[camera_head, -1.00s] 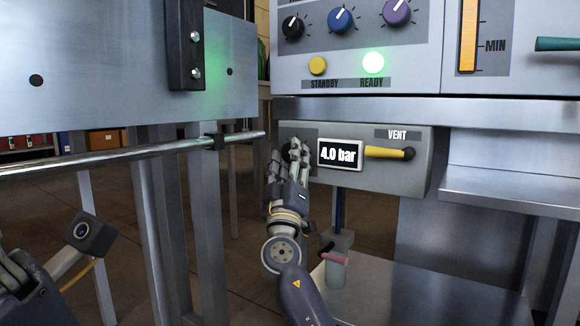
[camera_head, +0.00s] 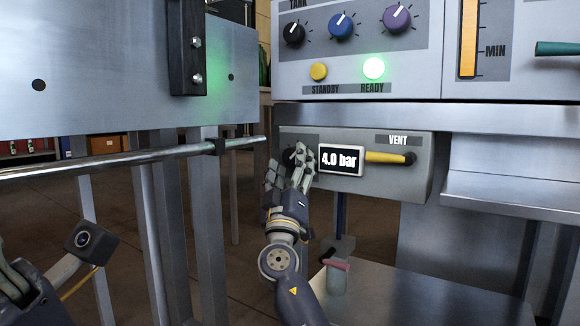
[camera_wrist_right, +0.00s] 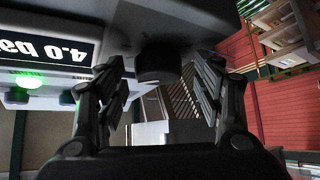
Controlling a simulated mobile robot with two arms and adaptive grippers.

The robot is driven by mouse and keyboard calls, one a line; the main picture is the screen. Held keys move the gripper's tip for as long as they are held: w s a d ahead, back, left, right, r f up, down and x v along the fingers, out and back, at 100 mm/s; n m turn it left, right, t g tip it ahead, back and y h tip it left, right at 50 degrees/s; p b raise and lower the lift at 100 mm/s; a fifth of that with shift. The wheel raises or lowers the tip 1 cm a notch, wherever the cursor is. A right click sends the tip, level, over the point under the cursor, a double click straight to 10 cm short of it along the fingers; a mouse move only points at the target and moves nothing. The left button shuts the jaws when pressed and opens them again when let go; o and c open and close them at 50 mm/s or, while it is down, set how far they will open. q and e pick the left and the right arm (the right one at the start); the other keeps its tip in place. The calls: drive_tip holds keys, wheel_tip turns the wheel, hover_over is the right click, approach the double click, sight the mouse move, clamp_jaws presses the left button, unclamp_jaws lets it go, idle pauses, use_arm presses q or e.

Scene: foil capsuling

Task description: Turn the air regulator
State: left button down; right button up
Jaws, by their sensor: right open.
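The air regulator is a grey box (camera_head: 420,180) with a display (camera_head: 341,160) reading 4.0 bar. Its dark knob (camera_head: 289,157), left of the display, is partly hidden behind my right fingers in the head view. In the right wrist view the black knob (camera_wrist_right: 158,62) sits between the two fingers, with visible space on both sides. My right gripper (camera_head: 288,168) is open and empty at the front of the knob; it also shows in the wrist view (camera_wrist_right: 163,75). My left gripper (camera_head: 14,278) is only partly in view at the lower left, its fingertips cut off or unclear.
A yellow vent lever (camera_head: 385,157) is right of the display. Above is a panel with knobs, a yellow standby button (camera_head: 319,71) and a lit green ready light (camera_head: 373,68). A metal rail (camera_head: 120,159) lies to the left.

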drive_tip(key=d+v, duration=0.1)
drive_tip(key=v, duration=0.6)
drive_tip(key=shift+s+a+f, duration=0.15)
drive_tip(key=shift+s+a, duration=0.05)
drive_tip(key=shift+a, duration=0.3)
drive_tip(key=shift+s, duration=0.1)
